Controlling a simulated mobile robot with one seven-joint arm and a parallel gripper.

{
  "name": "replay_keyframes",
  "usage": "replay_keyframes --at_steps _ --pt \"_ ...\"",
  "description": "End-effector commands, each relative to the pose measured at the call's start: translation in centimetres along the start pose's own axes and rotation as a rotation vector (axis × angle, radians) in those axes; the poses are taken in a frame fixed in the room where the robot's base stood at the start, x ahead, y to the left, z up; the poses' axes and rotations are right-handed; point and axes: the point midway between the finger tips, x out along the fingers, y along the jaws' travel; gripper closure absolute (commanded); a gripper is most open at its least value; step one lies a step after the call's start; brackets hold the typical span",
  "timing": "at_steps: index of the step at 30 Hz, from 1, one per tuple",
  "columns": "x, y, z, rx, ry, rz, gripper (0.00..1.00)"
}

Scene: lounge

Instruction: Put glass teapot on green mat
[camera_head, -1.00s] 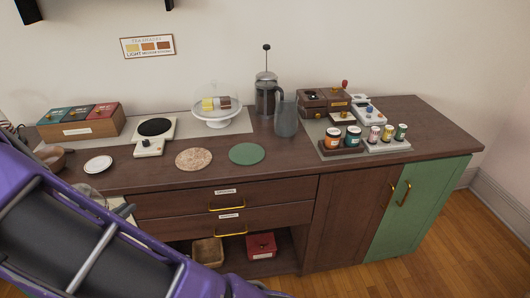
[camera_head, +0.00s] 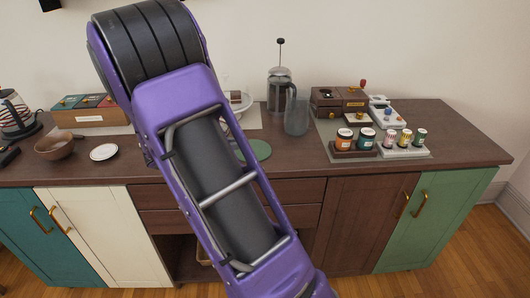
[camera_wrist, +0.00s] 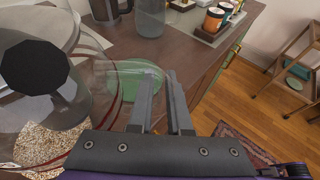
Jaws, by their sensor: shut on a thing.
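The glass teapot (camera_wrist: 88,110) is clear with thin reddish lines and a dark faceted lid knob (camera_wrist: 36,68). It fills the left of the wrist view, close to the camera. My gripper (camera_wrist: 160,78) is shut on the teapot, seemingly at its clear handle; the exact contact is hard to see through the glass. The green mat (camera_wrist: 130,80) is a flat round disc on the counter, beyond the fingers and partly seen through the glass. In the head view my arm covers part of the green mat (camera_head: 258,150) and hides the gripper and teapot.
A speckled round mat (camera_wrist: 40,148) lies below the teapot. A grey glass pitcher (camera_head: 297,118) and French press (camera_head: 280,92) stand behind the green mat. Jars (camera_head: 366,138) stand to its right. A white plate (camera_head: 104,152) and brown bowl (camera_head: 56,146) are at left.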

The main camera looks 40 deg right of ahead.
Motion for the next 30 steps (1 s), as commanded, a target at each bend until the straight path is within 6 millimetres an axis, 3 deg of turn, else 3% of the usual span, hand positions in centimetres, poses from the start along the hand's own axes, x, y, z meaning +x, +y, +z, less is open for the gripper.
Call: replay_keyframes --at_steps 1,6,12,14,21,30 --pt "1.7 -0.7 1.4 0.031 -0.002 -0.051 1.0" --pt "5.3 -3.0 5.0 0.082 0.004 -0.183 1.0" --pt "7.3 -4.7 7.0 0.111 0.011 -0.261 1.0" --pt "7.7 -5.0 6.7 0.113 0.012 -0.271 1.0" --pt "9.3 -5.2 2.8 0.11 0.011 -0.276 1.0" --pt "10.3 -5.2 0.4 0.112 0.012 -0.274 1.0"
